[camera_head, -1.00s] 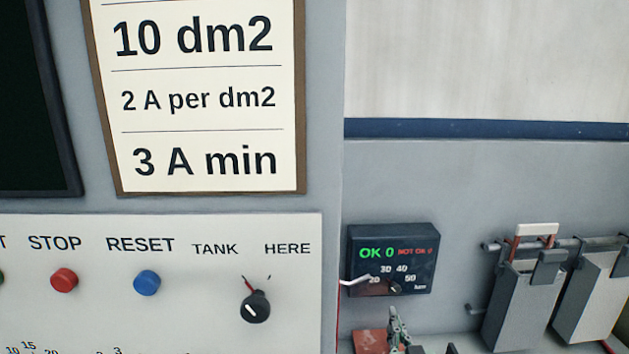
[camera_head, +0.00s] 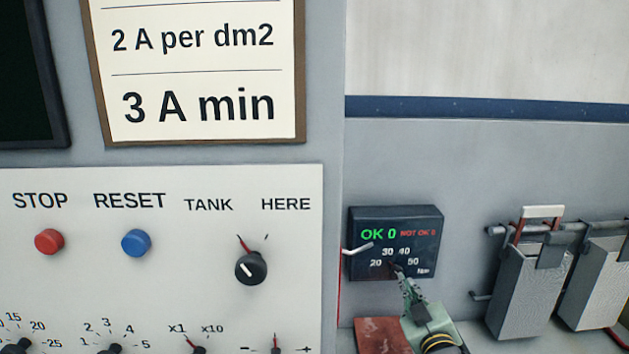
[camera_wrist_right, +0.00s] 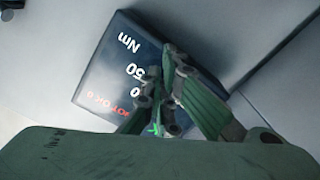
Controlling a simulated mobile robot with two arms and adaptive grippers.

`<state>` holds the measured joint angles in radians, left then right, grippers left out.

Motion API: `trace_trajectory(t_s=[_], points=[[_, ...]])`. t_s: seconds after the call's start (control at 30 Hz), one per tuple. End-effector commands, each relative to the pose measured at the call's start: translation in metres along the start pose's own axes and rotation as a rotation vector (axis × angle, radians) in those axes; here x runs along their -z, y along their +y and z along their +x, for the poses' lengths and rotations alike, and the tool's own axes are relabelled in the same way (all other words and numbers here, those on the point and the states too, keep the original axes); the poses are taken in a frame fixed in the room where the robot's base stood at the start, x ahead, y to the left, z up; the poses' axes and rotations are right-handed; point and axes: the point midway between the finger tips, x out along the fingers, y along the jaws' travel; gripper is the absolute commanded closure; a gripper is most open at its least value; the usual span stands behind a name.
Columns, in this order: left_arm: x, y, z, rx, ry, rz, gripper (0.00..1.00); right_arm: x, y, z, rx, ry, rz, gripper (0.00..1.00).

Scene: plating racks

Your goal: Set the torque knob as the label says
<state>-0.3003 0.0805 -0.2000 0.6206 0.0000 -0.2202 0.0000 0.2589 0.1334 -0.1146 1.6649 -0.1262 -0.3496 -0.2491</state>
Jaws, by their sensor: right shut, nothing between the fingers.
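The torque box (camera_head: 432,225) is a black box on the grey wall, with "OK 0" in green, "NOT OK 0" in red and a scale 20, 30, 40, 50. Its knob is mostly hidden by my right gripper (camera_head: 397,268), whose tips are in front of the dial's lower middle. The gripper is shut with nothing between the fingers. In the right wrist view the box (camera_wrist_right: 95,80) lies tilted behind the fingers (camera_wrist_right: 155,78), which cover part of the scale. I cannot tell whether they touch the knob. The label (camera_head: 200,70) reads "2 A per dm2" and "3 A min". My left gripper is out of view.
A white panel (camera_head: 150,275) on the left carries red STOP (camera_head: 49,242) and blue RESET (camera_head: 136,243) buttons and a TANK/HERE knob (camera_head: 251,267). A red block (camera_head: 382,335) lies below the box. Grey hanging containers (camera_head: 530,290) stand at the right.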

Motion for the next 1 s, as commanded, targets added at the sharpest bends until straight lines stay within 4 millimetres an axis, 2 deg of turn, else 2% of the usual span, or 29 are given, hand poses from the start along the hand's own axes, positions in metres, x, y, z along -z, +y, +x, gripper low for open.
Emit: trace_trajectory(t_s=[0.23,1.0], points=[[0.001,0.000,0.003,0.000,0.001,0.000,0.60,0.001,0.001,0.014,-0.001,0.002,0.002,1.00],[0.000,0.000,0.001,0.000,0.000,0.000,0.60,0.009,0.003,0.015,-0.008,0.013,0.003,1.00]])
